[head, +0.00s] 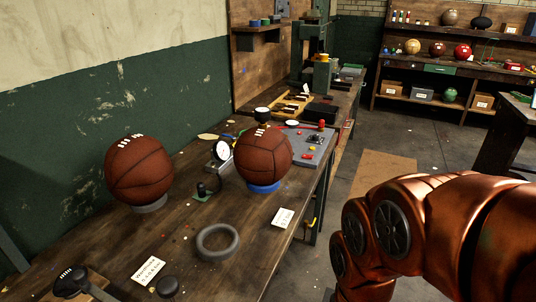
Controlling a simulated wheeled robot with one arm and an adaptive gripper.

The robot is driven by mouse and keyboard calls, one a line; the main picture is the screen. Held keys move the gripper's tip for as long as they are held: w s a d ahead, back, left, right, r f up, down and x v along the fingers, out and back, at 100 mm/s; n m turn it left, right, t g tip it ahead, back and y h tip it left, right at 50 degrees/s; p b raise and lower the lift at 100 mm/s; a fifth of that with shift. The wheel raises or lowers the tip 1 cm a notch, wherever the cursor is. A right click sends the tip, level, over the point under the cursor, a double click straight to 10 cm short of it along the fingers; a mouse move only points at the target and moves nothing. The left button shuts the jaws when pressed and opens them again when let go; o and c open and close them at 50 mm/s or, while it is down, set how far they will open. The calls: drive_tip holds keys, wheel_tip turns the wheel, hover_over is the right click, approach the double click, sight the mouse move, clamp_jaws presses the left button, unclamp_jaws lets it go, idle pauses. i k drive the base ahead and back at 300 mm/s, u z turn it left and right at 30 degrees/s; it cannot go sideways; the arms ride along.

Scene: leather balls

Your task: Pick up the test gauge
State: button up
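A round gauge with a white dial (222,151) stands on the wooden workbench (190,232) between two brown leather balls. It is probably the test gauge. Its lower part and what it connects to are hard to make out. The left ball (139,174) rests on a grey ring, and the right ball (264,157) rests on a blue ring (263,187). The right ball stands close beside the dial. A small dark round fitting (262,115) shows behind the top of the right ball. My copper arm fills the lower right, but my gripper is out of view.
A grey board (315,145) with small coloured parts is behind the right ball. Floor is open right of the bench; shelves stand at the back.

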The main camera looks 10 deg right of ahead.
sight(262, 114)
drive_tip(key=z, duration=1)
drive_tip(key=k, duration=1.25)
drive_tip(key=z, duration=0.9)
drive_tip(key=i, duration=0.9)
drive_tip(key=u, duration=0.55)
drive_tip(key=i, duration=1.8)
drive_tip(key=u, duration=1.4)
drive_tip(key=i, duration=1.05)
drive_tip(key=u, duration=1.5)
drive_tip(key=i, duration=0.4)
drive_tip(key=u, duration=0.3)
